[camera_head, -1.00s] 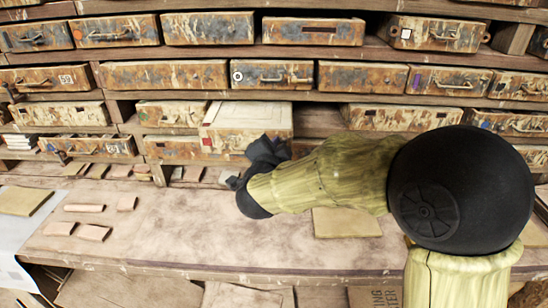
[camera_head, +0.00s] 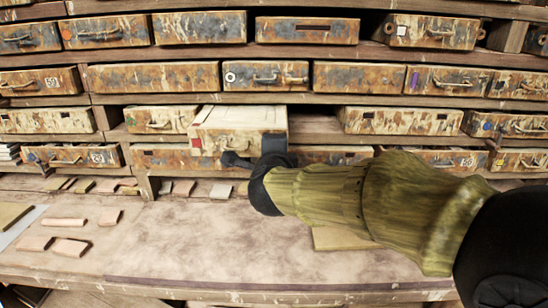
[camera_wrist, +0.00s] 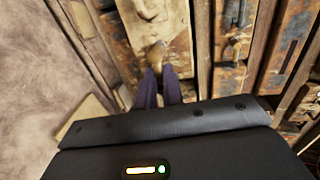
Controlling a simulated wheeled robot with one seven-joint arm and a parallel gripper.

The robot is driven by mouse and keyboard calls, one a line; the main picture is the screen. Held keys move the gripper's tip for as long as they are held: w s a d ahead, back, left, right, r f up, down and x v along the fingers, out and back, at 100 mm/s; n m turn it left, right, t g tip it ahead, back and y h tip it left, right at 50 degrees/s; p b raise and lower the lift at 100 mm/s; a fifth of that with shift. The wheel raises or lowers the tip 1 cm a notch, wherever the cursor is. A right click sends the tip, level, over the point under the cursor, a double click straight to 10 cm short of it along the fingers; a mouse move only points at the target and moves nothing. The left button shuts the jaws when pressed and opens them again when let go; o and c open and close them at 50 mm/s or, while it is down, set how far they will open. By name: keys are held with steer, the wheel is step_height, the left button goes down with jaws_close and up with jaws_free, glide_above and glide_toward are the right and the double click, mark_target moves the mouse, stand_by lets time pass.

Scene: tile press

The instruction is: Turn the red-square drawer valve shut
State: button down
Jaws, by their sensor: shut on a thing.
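The red-square drawer (camera_head: 240,116) is a pale, worn box that sticks out of the shelf left of centre. Its red square (camera_head: 196,144) shows at the left of its front. My gripper (camera_head: 232,160) is at the front of this drawer, and my wrist hides the right part of the front. In the wrist view, the two dark fingers of my gripper (camera_wrist: 158,78) are close together on a small brownish handle (camera_wrist: 157,52) on the drawer face. I cannot make out a valve shape; the handle is mostly hidden in the head view.
Rows of rusty drawers (camera_head: 152,76) fill the shelves around. A work surface (camera_head: 200,240) lies below, with several pinkish tiles (camera_head: 70,246) at the left and a flat tan slab (camera_head: 340,238) under my arm. Its middle is clear.

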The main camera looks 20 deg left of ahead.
steer(key=shift+w+d, duration=0.1)
stand_by(0.3)
steer(key=c, duration=1.5)
jaws_free()
steer(key=shift+c, duration=0.2)
steer(key=shift+w+d, duration=0.1)
steer(key=shift+d, duration=0.05)
steer(key=p+v, duration=0.1)
steer(key=v, duration=1.6)
